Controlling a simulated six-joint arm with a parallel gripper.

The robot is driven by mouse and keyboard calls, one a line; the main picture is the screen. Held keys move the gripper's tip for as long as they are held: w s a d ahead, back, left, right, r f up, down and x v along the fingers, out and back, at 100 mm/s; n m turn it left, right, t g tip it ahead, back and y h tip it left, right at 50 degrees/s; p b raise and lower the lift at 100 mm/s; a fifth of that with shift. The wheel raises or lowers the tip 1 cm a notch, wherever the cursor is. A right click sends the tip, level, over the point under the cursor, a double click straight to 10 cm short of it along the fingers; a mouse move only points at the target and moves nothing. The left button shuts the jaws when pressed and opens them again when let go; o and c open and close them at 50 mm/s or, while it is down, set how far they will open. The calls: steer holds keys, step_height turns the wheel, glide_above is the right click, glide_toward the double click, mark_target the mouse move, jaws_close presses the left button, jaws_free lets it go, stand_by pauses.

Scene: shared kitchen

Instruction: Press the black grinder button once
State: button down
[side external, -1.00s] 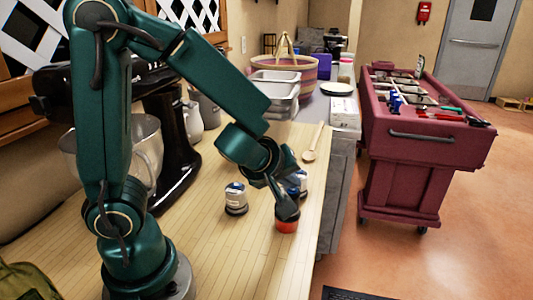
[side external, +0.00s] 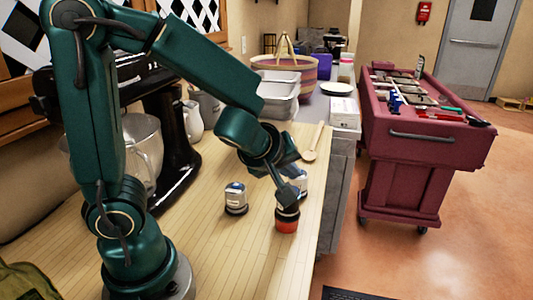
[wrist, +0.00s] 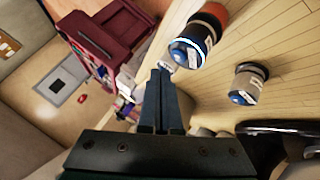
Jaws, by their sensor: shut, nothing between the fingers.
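A black grinder (side external: 287,214) with a red-orange base stands upright near the counter's front right edge. In the wrist view the black grinder (wrist: 190,48) shows a bright ring around its top end and a pale button area. My gripper (side external: 289,197) is shut and empty, just above the grinder's top in the side view, where a small gap is hard to judge. In the wrist view my closed fingertips (wrist: 163,72) are beside the top end.
A wooden spoon (side external: 314,142) lies farther back. A black mixer (side external: 180,140) stands at left.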

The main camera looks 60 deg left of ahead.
steer(key=shift+r, duration=2.75)
steer(key=s+d+f+m+g+h, duration=0.1)
steer(key=s+d+m+h, duration=0.1)
steer(key=s+m, duration=0.5)
steer(key=s+d+f+m+g+h, duration=0.1)
steer(key=s+d+m+h, duration=0.1)
steer(key=s+d+m, duration=0.2)
steer(key=s+m, duration=0.2)
steer(key=m, duration=0.1)
steer(key=shift+s+d+g, duration=0.25)
steer(key=shift+s+g, duration=0.05)
steer(key=shift+s, duration=0.1)
